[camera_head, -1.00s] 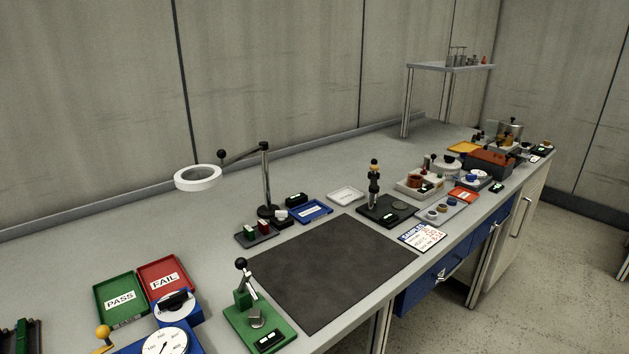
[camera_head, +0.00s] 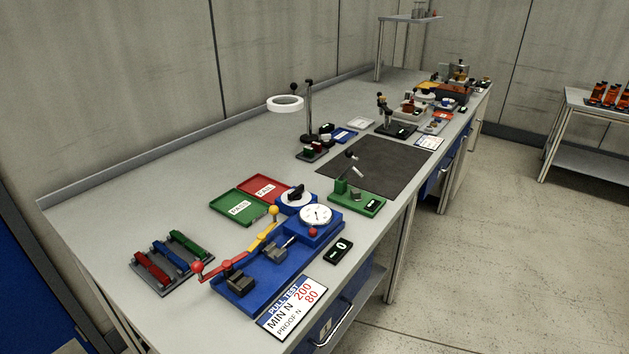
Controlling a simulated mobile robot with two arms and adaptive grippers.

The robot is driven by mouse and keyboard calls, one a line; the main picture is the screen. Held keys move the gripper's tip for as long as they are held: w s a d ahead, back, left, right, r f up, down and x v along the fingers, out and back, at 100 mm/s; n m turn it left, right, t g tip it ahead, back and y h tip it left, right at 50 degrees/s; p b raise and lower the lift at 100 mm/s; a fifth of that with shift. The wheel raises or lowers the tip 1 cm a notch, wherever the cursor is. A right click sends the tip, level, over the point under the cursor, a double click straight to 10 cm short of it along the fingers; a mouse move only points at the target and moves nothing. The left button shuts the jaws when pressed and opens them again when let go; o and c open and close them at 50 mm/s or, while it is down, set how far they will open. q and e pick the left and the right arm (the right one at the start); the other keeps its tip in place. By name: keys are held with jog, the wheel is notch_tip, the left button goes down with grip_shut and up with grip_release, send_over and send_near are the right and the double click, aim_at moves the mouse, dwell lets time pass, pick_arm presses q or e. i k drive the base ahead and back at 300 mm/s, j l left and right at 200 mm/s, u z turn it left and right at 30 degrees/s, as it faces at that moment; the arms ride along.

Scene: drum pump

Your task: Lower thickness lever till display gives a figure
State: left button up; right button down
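A green bench device (camera_head: 343,198) stands at the near left corner of the dark mat. Its pale lever (camera_head: 358,168) is raised and angled, with a dark ball knob (camera_head: 351,154) at the top. A small black display (camera_head: 371,204) sits on its base; I cannot read any figure on it. A black stand with an upright column (camera_head: 384,110) stands beyond the mat on a black base (camera_head: 395,131). No label shows which device measures thickness. Neither of my grippers is in view.
A blue pull tester (camera_head: 260,290) with a dial (camera_head: 316,214) and yellow lever stands nearer. Green PASS (camera_head: 234,218) and red FAIL (camera_head: 272,179) trays lie behind it. A ring magnifier (camera_head: 285,103) stands farther back. The dark mat (camera_head: 392,160) is bare.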

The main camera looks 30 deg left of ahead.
aim_at(349, 153)
jog(key=k+j, duration=0.1)
jog(key=j, duration=0.3)
jog(key=k+j+z, duration=0.1)
jog(key=j, duration=0.3)
jog(key=k+j, duration=0.1)
jog(key=j, duration=0.3)
jog(key=k+j+z, duration=0.1)
jog(key=j, duration=0.3)
jog(key=k+j, duration=0.15)
jog(key=j, duration=0.55)
jog(key=j+u, duration=0.45)
jog(key=j, duration=0.25)
jog(key=i+j+u, duration=0.15)
jog(key=j+u, duration=0.3)
jog(key=j, duration=0.2)
